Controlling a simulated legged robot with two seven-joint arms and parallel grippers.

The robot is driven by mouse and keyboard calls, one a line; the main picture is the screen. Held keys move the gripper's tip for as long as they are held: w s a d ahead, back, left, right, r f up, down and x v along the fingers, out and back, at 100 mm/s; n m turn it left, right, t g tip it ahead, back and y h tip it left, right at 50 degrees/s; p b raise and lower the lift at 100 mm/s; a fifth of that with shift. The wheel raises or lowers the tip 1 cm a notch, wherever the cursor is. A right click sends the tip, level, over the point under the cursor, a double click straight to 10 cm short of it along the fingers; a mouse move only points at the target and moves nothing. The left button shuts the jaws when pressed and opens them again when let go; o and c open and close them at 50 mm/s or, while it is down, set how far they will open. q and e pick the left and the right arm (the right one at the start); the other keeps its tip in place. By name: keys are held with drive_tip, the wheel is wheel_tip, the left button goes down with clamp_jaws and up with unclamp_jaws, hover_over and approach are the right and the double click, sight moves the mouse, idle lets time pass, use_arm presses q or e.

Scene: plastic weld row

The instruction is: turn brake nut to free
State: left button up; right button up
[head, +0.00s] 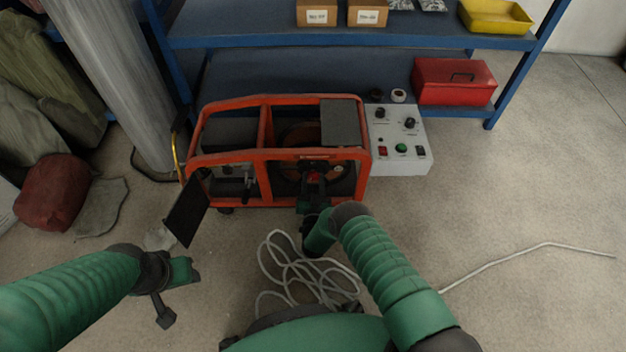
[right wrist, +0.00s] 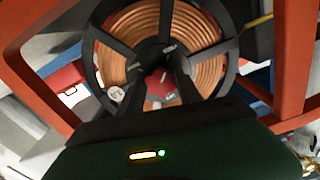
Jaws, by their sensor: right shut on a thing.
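The brake nut is a red piece (right wrist: 160,86) at the hub of a spool (right wrist: 200,40) wound with copper-coloured wire, in the right wrist view. In the head view a small red spot (head: 316,174) shows at the hub inside the orange frame (head: 265,140). My right gripper (right wrist: 161,76) reaches the hub, its dark fingers on both sides of the red nut and shut on it. The fingers partly cover the nut. My left gripper (head: 178,285) hangs over the floor at the lower left, apart from the machine; its fingers are unclear.
A grey control box (head: 400,140) with knobs stands right of the frame. A dark panel (head: 186,208) juts out at its front left. Coiled pale cable (head: 300,270) lies on the floor. A blue shelf (head: 350,65) with a red toolbox (head: 453,82) is behind.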

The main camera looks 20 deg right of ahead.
drive_tip(key=shift+s+a+f, duration=0.15)
drive_tip(key=shift+s+f, duration=0.05)
drive_tip(key=shift+f, duration=0.2)
drive_tip(key=o, duration=1.3)
drive_tip(key=shift+c, duration=0.2)
drive_tip(key=shift+o, duration=0.5)
drive_tip(key=shift+w+r, duration=0.1)
drive_tip(key=shift+r, duration=0.1)
